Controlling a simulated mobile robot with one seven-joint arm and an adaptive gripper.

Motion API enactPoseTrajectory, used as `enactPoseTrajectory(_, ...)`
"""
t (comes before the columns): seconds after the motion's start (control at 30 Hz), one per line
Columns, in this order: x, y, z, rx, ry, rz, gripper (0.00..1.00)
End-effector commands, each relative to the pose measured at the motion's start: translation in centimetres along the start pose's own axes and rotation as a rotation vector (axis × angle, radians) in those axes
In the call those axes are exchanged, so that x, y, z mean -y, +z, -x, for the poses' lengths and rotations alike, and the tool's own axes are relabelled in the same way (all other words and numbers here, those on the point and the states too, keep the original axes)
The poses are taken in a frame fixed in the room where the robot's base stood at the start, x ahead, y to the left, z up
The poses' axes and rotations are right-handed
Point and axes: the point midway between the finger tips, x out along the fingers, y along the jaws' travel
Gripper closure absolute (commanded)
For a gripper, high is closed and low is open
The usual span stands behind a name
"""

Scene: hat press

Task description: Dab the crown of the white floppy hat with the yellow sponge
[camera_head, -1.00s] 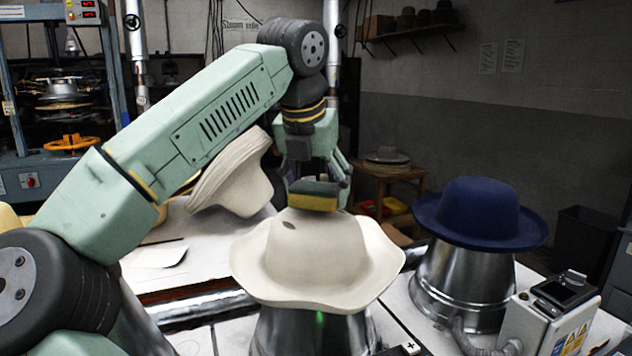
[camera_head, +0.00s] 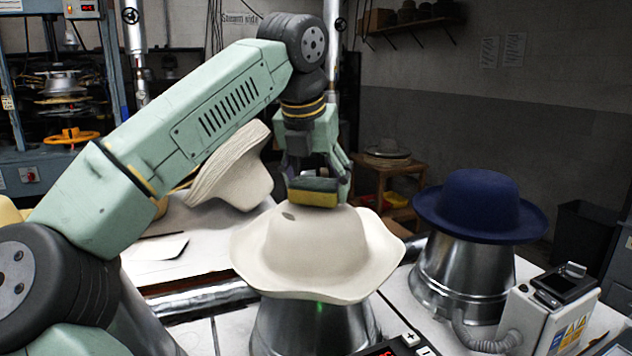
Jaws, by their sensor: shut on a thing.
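The white floppy hat (camera_head: 318,262) sits brim down on a metal block (camera_head: 305,325) in the middle of the view. A small dark spot shows on the upper left of its crown. My gripper (camera_head: 316,178) points down right above the crown, shut on the sponge (camera_head: 314,198), which has a dark upper layer and a yellow lower layer. The sponge's underside is at the top edge of the crown. I cannot tell whether it touches the felt or is just above it.
A navy hat (camera_head: 478,205) sits on a metal block (camera_head: 462,278) to the right, beside a control box (camera_head: 545,315). A tilted cream hat (camera_head: 235,175) stands behind my arm on the left. A press (camera_head: 55,100) is at the back left.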

Motion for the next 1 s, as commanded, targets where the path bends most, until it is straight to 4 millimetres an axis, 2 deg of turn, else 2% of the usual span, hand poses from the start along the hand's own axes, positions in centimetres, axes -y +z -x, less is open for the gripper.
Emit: enactPoseTrajectory(1.0, -0.02, -0.35, -0.8, -0.001, 0.0, 0.0, 0.53)
